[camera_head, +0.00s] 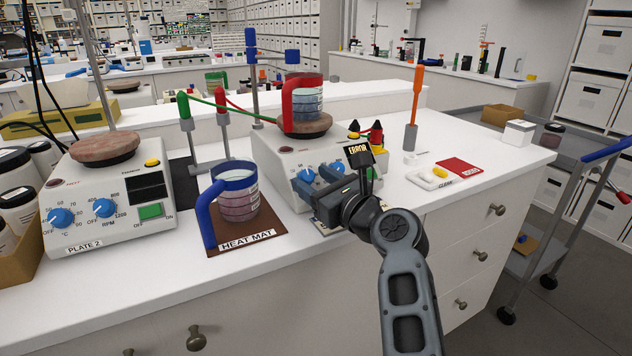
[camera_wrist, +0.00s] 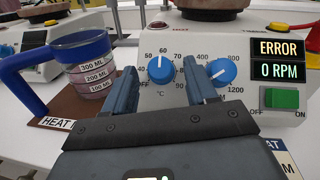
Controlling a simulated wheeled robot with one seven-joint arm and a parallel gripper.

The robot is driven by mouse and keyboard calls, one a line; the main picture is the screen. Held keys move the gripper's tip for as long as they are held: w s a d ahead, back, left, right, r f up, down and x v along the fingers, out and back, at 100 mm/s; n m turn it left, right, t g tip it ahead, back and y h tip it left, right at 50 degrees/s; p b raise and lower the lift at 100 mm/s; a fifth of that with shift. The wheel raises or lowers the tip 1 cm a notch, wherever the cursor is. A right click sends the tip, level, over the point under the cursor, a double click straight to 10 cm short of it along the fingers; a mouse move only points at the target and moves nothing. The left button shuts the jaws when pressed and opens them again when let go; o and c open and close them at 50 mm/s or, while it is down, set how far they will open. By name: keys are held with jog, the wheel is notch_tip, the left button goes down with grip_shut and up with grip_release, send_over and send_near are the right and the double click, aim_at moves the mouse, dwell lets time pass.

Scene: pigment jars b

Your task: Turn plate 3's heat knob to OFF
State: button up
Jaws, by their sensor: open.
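The middle hotplate (camera_head: 275,155) has its name label mostly hidden behind my gripper. Its heat knob (camera_wrist: 160,68), marked °C, is round and blue, with its white pointer roughly upward near 50–60. The RPM knob (camera_wrist: 221,71) is to its right. My gripper (camera_wrist: 160,76) is open in front of the panel. Its two blue-grey fingers appear left and right of the heat knob; I cannot tell whether they touch it. The right finger appears between the two knobs. The display (camera_wrist: 278,60) reads ERROR and 0 RPM. The green switch (camera_wrist: 281,98) sits below it.
A red-handled beaker (camera_head: 306,100) stands on the hotplate's top. A blue-handled beaker (camera_head: 236,190) stands close left on the brown heat mat (camera_head: 265,243). Plate 2 (camera_head: 105,195) is farther left. An orange tool in a grey holder (camera_head: 411,137) stands to the right.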

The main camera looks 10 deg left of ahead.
jog(key=shift+c, duration=0.3)
jog(key=c, duration=1)
jog(key=shift+d, duration=0.1)
